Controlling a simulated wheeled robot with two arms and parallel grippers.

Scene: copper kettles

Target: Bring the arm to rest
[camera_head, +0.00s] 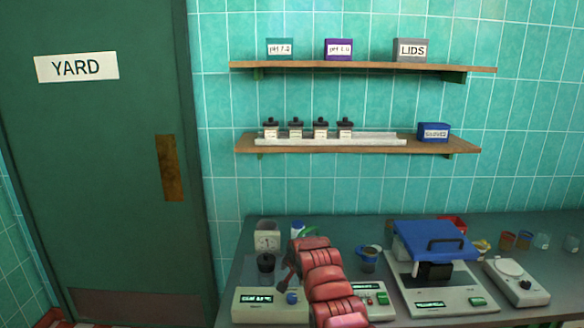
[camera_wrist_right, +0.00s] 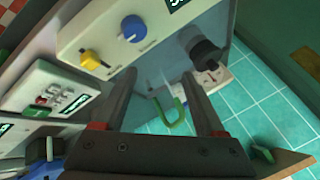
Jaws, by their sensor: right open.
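My right arm, with red segments, rises from the bottom edge over the bench in the head view and bends over near the clock. Its dark gripper (camera_head: 287,277) points down and left, partly hidden by the arm. In the right wrist view the right gripper (camera_wrist_right: 158,74) has its two dark fingers apart, with nothing held between them. The fingers are close to a pale instrument (camera_wrist_right: 100,40) with a blue and a yellow knob. My left gripper is in neither view.
The bench holds a left instrument (camera_head: 258,309) with a dark-topped jar (camera_head: 266,263), a clock (camera_head: 267,241), a blue-lidded instrument (camera_head: 433,240), a small white scale (camera_head: 516,282) and several cups at the right. Two wall shelves (camera_head: 360,67) hang above. A green door (camera_head: 110,160) stands left.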

